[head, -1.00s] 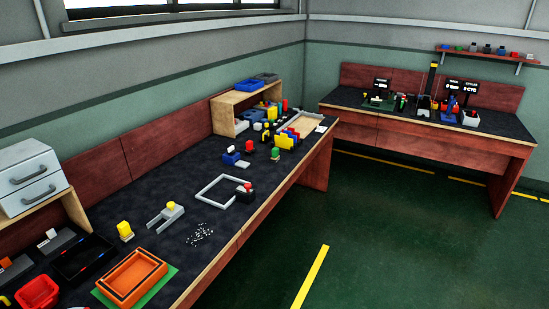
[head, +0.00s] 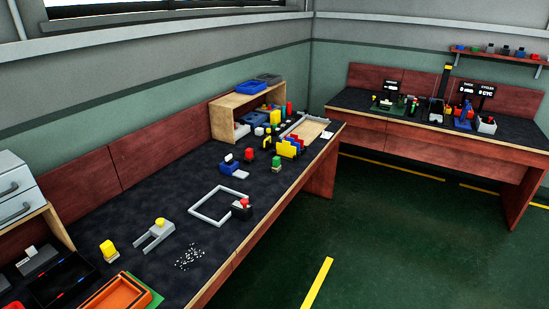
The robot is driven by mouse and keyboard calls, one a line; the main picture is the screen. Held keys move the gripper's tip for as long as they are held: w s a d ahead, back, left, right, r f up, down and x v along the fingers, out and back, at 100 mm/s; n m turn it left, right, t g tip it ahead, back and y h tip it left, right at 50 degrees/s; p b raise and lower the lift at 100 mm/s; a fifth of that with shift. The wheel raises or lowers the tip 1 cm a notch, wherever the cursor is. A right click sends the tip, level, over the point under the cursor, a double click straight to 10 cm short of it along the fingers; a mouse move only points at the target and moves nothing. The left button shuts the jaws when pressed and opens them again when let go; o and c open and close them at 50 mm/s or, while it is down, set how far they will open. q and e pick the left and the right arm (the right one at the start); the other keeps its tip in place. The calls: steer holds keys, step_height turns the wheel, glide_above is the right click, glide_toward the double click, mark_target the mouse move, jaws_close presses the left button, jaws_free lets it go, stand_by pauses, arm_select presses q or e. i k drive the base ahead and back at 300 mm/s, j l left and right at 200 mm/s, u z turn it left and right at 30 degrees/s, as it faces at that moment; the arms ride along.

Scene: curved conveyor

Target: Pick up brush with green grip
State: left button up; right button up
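I cannot make out a brush with a green grip for certain. Small green pieces also show on the far bench (head: 345,100), too far off to identify. Neither of my grippers is in view.
An orange tray (head: 146,284), a black tray (head: 42,292), a grey square frame (head: 196,215), a grey fork-shaped piece (head: 151,237) and white bits (head: 190,257) lie on the long bench. A wooden shelf box (head: 221,113) stands at its far end. Green floor (head: 390,220) is open.

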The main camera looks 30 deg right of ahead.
mark_target(276, 166)
steer(key=i+l, duration=0.25)
steer(key=i+l+u, duration=0.1)
steer(key=i+l, duration=0.15)
steer(key=l, duration=0.2)
steer(key=i+l, duration=0.25)
steer(key=i+l+u, duration=0.1)
steer(key=l, duration=0.4)
steer(key=i+l, duration=0.35)
